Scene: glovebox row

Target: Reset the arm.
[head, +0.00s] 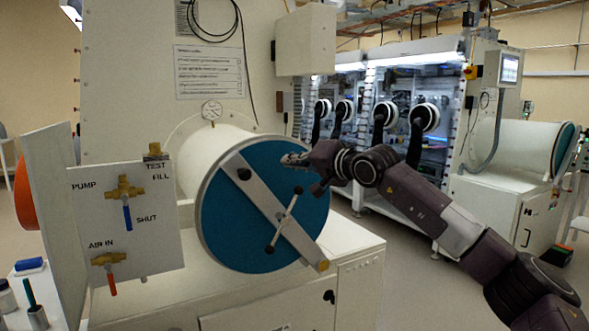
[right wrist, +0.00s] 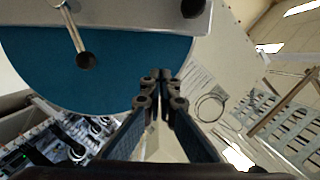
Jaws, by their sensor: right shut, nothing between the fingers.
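My right arm (head: 435,208) reaches in from the lower right in the head view. Its gripper (head: 285,159) is at the upper right part of the round blue door (head: 238,232) of the white cylindrical chamber. In the right wrist view the gripper (right wrist: 161,80) is shut and empty, with the blue door (right wrist: 110,75) behind and to the left of the fingertips. Whether the fingers touch the door I cannot tell. A diagonal metal bar (head: 262,200) with a black-knobbed cross handle (head: 284,220) spans the door. My left gripper is not in view.
A valve panel (head: 125,215) with brass valves stands left of the chamber. Bare floor (head: 400,285) shows below the arm.

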